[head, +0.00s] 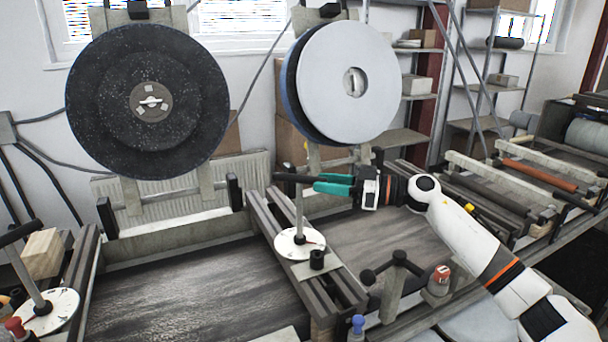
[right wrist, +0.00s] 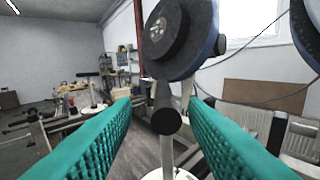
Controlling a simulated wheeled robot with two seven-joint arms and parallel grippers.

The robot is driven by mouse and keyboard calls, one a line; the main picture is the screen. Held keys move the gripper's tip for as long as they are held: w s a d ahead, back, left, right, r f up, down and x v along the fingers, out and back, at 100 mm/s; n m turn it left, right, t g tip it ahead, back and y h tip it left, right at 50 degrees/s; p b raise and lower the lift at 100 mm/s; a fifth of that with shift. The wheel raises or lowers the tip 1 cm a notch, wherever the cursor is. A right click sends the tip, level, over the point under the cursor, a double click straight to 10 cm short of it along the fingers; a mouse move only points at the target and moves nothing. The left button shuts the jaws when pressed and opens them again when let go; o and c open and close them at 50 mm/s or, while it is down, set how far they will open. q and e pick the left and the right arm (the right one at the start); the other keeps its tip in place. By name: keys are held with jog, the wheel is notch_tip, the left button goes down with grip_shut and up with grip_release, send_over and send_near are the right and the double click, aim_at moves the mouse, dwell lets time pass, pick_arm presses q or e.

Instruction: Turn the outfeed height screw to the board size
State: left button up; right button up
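A height screw has a dark crossbar handle (head: 288,178) on a pale upright post (head: 299,212), above a round white dial (head: 288,245). My right gripper (head: 318,184) reaches it from the right, its teal fingers open at the bar's right end. In the right wrist view, the fingers (right wrist: 160,125) are wide apart. The bar's rounded dark end (right wrist: 167,122) shows between them, with clear gaps on both sides. A second screw with a similar dial (head: 62,302) stands at the lower left. I cannot tell from markings which is outfeed. My left gripper is not in view.
A dark speckled disc (head: 100,100) and a pale disc (head: 370,90) stand behind the screw. A black knob (head: 317,260) sits beside the dial. Roller conveyors are at the right.

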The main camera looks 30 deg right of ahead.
aim_at(305, 180)
jog(key=x, duration=0.2)
jog(key=p+x, duration=0.1)
jog(key=x, duration=0.1)
jog(key=shift+w, duration=0.45)
jog(key=shift+w+a, duration=0.2)
jog(key=shift+a, duration=0.3)
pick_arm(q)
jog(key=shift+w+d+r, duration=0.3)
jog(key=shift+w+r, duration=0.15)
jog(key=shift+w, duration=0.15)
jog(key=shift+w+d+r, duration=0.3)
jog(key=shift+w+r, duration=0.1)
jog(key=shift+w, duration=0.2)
pick_arm(e)
jog(key=shift+w+f, duration=0.15)
